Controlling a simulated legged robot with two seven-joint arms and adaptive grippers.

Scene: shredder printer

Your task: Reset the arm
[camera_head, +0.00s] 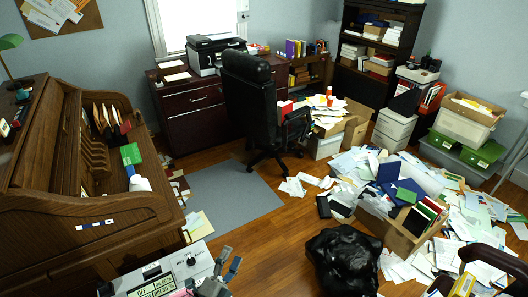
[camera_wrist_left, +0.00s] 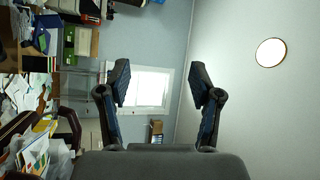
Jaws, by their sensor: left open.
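My right gripper is not clearly visible in the head view.
A wooden roll-top desk (camera_head: 90,225) fills the left. A black bag (camera_head: 343,262) and paper-filled boxes (camera_head: 395,238) crowd the right floor. An office chair (camera_head: 250,95) stands behind. A grey mat (camera_head: 232,192) is clear.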

